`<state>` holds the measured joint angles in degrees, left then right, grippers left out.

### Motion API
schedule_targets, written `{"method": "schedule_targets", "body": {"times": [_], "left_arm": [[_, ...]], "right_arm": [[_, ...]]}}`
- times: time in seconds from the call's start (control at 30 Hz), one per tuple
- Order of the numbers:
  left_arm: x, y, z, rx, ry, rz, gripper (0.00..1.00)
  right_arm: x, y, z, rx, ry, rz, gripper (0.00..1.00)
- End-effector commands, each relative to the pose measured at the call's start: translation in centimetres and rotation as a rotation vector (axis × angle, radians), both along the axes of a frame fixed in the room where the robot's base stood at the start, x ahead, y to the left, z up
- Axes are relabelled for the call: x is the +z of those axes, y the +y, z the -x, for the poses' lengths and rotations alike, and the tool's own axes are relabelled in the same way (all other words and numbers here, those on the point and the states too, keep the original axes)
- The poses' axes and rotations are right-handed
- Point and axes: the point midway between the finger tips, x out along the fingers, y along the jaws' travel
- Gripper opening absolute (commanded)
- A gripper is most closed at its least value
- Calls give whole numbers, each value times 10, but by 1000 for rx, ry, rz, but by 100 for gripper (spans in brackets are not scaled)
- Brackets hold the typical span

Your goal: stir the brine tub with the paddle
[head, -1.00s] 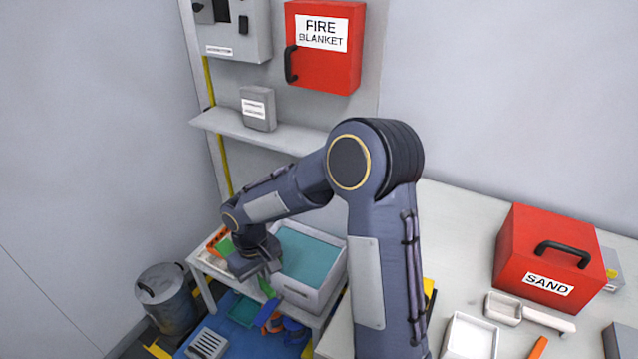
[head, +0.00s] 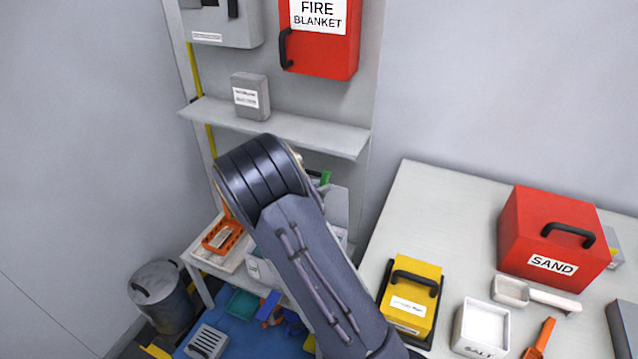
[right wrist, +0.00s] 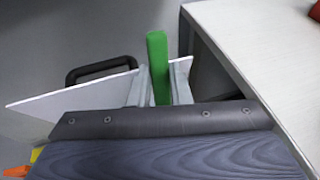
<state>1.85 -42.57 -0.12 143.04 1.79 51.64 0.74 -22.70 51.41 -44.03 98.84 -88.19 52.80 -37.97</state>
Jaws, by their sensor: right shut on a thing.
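The brine tub (head: 256,270) is a white box on the low table in the head view. My right arm covers most of it, and its liquid is hidden. My right gripper (right wrist: 158,82) is shut on the green paddle (right wrist: 158,55), whose green end stands up between the two pale fingers in the right wrist view. In the head view a bit of green paddle (head: 325,178) shows just past my arm, above and behind the tub. The paddle's lower part is hidden, so I cannot tell whether it touches the brine. My left gripper is not in view.
An orange rack (head: 222,236) lies left of the tub. A grey bin (head: 160,294) stands on the floor at left. A wall shelf (head: 280,125) is close above my arm. The right-hand bench holds a yellow case (head: 410,298), a salt tray (head: 481,328) and a red sand box (head: 553,240).

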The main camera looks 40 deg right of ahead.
Motion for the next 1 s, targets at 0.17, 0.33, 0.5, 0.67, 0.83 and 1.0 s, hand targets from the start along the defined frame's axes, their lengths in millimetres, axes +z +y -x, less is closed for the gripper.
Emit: {"method": "schedule_targets", "body": {"times": [0.17, 0.33, 0.5, 0.67, 0.83, 1.0], "left_arm": [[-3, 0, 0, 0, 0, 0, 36], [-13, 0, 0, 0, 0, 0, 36], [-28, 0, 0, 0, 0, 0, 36], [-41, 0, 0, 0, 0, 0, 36], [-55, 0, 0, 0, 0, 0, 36], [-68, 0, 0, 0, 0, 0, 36]], "right_arm": [[7, -4, -7, 50, -13, 42, 0], [-5, -4, -7, 52, -13, 44, 0], [-22, -5, -7, 51, -13, 43, 0], [-38, -5, -7, 50, -15, 42, 0], [-55, -5, -7, 49, -15, 42, 0], [-72, -4, -7, 51, -13, 42, 0]]}}
